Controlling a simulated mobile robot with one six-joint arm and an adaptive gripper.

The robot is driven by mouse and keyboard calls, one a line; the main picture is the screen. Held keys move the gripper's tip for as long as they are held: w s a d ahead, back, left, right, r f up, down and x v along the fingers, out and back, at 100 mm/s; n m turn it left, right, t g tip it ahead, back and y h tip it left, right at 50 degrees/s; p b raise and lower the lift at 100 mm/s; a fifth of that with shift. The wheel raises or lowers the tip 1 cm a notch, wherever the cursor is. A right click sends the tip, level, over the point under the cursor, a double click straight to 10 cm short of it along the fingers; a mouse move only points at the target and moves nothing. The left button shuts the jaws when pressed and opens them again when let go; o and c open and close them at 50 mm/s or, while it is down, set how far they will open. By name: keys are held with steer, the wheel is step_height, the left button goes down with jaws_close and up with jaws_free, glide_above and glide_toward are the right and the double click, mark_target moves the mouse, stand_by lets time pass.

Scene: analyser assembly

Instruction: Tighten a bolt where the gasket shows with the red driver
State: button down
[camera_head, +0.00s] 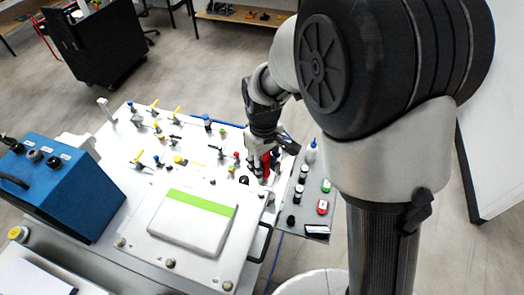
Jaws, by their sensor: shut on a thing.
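My gripper (261,168) points down at the right end of the white bench, shut on the red driver (267,162). Only part of the driver's red body shows between and beside the dark fingers; its tip is hidden. The white analyser cover (160,235) with a green stripe lies in front and to the left of my gripper. Bolt heads show along its front edge: a left one (121,242), a middle one (170,263) and a right one (227,285). I cannot make out a gasket or any gap at this size.
A blue box with knobs (62,185) stands at the left. Several small valves and fittings with coloured handles stand on the bench behind the cover. A grey side shelf (312,205) at the right holds a small bottle (311,152) and red (322,207) and green (326,186) items.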

steer(key=shift+a, duration=0.25)
steer(key=shift+f+b, duration=2.15)
steer(key=shift+f, duration=0.55)
steer(key=shift+f+b, duration=0.95)
steer(key=shift+f, duration=0.4)
steer(key=c, duration=1.8)
jaws_free()
jaws_close()
